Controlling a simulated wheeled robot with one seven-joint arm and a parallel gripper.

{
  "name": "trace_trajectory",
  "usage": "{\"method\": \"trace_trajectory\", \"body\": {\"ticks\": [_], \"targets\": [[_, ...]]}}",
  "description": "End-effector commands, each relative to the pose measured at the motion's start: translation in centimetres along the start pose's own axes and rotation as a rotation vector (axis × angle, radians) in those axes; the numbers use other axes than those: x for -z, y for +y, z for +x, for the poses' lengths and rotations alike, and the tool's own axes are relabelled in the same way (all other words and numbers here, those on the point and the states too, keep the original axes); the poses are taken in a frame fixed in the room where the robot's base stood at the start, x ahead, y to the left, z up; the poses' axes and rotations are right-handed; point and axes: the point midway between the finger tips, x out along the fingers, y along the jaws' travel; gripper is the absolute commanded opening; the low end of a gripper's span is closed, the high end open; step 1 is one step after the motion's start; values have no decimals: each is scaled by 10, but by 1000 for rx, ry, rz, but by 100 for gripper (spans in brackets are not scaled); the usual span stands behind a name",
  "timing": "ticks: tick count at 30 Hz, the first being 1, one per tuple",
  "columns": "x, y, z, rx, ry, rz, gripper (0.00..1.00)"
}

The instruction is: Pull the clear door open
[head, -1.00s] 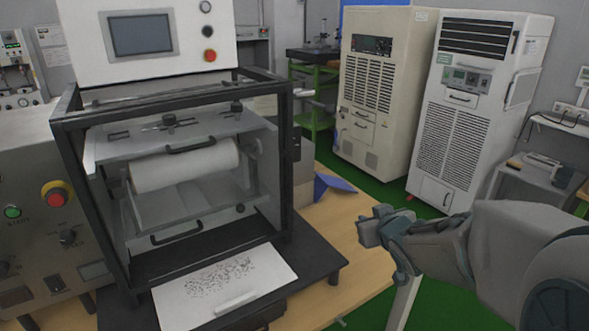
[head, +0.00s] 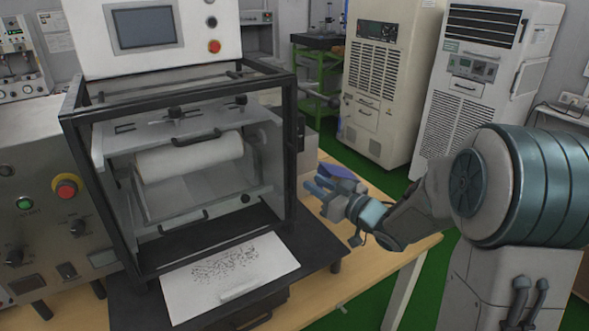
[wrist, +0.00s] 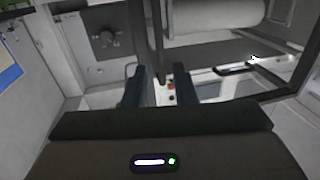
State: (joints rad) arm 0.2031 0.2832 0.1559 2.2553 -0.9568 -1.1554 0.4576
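The clear door (head: 205,180) is the see-through front of a black-framed machine at left centre in the head view. It appears closed. A dark upper handle (head: 197,138) and a dark lower handle (head: 183,222) show across it, in front of a white roll. My gripper (head: 317,188) is right of the machine frame, apart from it and from both handles. In the wrist view my gripper's two dark fingers (wrist: 157,88) are apart with nothing between them. A dark handle (wrist: 235,69) shows to their right, below the white roll (wrist: 213,14).
The black frame (head: 289,150) edges the door on its right. A white speckled sheet (head: 229,270) lies on the black base in front. A control panel with a red button (head: 66,188) stands left. The wooden table (head: 385,245) is mostly bare under my arm.

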Motion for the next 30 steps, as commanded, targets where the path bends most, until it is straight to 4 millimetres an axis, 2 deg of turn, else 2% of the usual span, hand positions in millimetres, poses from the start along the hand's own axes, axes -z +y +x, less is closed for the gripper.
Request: {"method": "trace_trajectory", "body": {"ticks": [1, 6, 12, 18, 25, 26, 28, 30], "targets": [[2, -1, 12, 4, -1, 2, 25], [2, -1, 47, 3, 0, 1, 25], [1, 0, 75, 0, -1, 0, 25], [0, 0, 85, -2, -1, 0, 25], [0, 0, 85, -2, -1, 0, 25], [0, 0, 85, -2, -1, 0, 19], [0, 0, 85, -2, -1, 0, 0], [0, 0, 85, -2, -1, 0, 0]]}}
